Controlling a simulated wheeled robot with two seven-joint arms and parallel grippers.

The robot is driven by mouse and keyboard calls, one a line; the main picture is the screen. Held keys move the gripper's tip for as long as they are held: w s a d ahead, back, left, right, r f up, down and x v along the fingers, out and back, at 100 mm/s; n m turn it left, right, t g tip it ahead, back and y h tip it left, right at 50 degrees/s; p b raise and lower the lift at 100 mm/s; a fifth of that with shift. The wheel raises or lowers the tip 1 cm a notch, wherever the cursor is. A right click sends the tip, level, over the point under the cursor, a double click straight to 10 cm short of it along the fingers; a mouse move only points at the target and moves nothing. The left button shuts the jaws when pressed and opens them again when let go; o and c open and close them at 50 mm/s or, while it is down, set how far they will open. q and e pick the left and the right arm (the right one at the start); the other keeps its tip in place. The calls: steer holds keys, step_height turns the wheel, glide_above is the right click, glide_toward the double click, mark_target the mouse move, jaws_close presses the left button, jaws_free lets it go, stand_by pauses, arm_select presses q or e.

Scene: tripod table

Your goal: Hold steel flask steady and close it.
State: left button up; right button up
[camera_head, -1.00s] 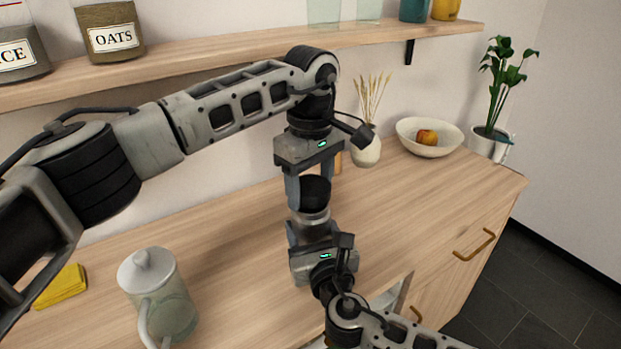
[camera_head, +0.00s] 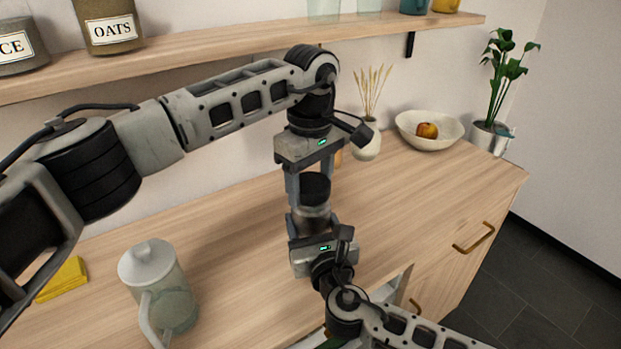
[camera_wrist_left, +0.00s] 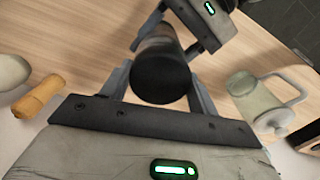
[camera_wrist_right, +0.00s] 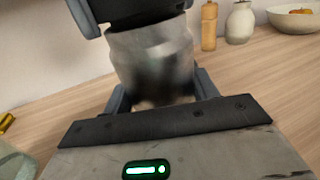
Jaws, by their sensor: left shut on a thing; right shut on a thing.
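The steel flask (camera_head: 312,214) stands upright between my two grippers, its lower part hidden in the head view. Its grey metal body also shows in the right wrist view (camera_wrist_right: 152,62). A black lid (camera_head: 315,186) is on top of the body, seen from above in the left wrist view (camera_wrist_left: 161,78). I cannot tell whether it is fully seated. My left gripper (camera_head: 311,199) comes from above and is shut on the lid. My right gripper (camera_wrist_right: 160,92) comes from the front and is shut on the flask body.
A glass pitcher (camera_head: 165,290) with a lid stands at the front left, near a yellow cloth (camera_head: 64,279). A vase (camera_head: 367,142) and a bowl (camera_head: 428,133) with fruit stand at the back right. A shelf (camera_head: 220,49) runs above. The worktop right of the flask is clear.

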arm_select(q)
steer(key=shift+f, duration=0.1)
arm_select(e)
jaws_close()
arm_select(q)
steer(key=m, duration=0.8)
arm_select(e)
steer(key=shift+f, duration=0.1)
arm_select(q)
steer(key=m, duration=0.4)
steer(key=shift+m, duration=0.3)
steer(key=m, duration=0.4)
steer(key=shift+d, duration=0.1)
steer(key=o, duration=1)
steer(key=shift+c, duration=0.2)
